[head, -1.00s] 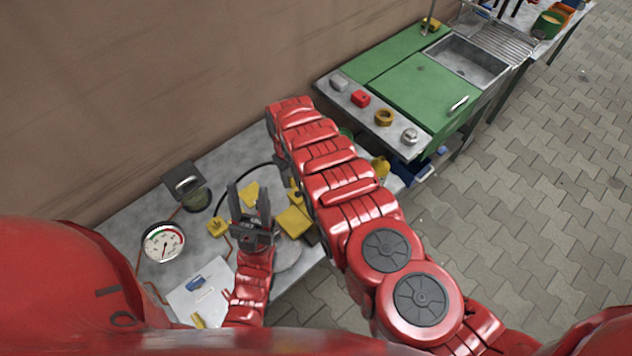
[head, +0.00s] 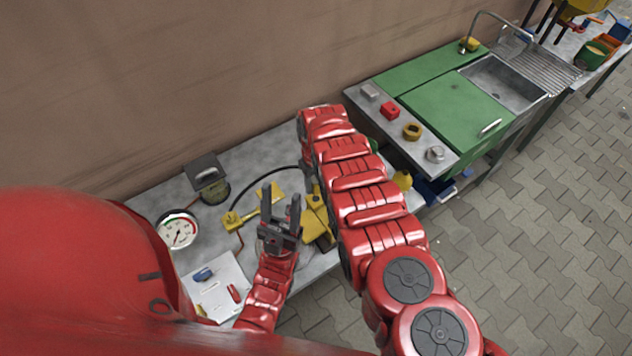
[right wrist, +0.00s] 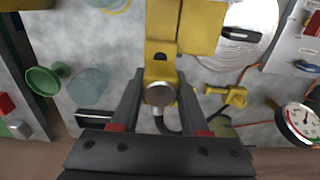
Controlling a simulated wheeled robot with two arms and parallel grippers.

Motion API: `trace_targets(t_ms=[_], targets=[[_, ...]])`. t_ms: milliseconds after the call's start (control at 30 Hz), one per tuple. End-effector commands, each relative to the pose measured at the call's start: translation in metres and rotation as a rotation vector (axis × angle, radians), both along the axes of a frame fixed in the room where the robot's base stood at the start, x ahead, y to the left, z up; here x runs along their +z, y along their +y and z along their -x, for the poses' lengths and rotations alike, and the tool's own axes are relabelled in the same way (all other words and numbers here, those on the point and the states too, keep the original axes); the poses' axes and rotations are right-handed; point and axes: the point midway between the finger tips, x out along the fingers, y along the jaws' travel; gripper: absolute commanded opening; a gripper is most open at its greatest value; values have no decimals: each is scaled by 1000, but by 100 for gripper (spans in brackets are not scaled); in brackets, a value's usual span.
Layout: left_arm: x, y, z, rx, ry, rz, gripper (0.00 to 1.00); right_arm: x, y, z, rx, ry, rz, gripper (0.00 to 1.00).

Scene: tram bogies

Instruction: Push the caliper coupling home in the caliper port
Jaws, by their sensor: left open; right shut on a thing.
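The yellow caliper (right wrist: 185,25) is at the top of the right wrist view; it also shows partly in the head view (head: 318,222). A round silver-ended part, seemingly the caliper coupling (right wrist: 158,94), is between the fingers of my right gripper (right wrist: 158,88), with a black hose below it. It lies against the caliper's yellow neck in the picture; the port is hidden, so I cannot tell how deep it sits. In the head view my arm hides most of the right gripper. My left gripper (head: 280,215) is open and empty, in front of the caliper.
A silver disc (right wrist: 250,35) is beside the caliper. A green sink unit (head: 455,105) stands right.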

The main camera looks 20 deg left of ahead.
Motion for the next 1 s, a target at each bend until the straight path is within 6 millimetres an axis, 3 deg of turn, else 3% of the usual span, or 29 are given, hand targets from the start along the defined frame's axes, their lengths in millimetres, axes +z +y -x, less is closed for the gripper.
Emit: trace_targets(t_ms=[200, 400, 1000], targets=[[-25, 0, 0, 0, 0, 0, 50, -27, 0, 0, -1, 0, 0, 0], [-37, 0, 0, 0, 0, 0, 50, -39, 0, 1, -1, 2, 1, 0], [-37, 0, 0, 0, 0, 0, 50, -40, 0, 1, 0, 2, 1, 0]])
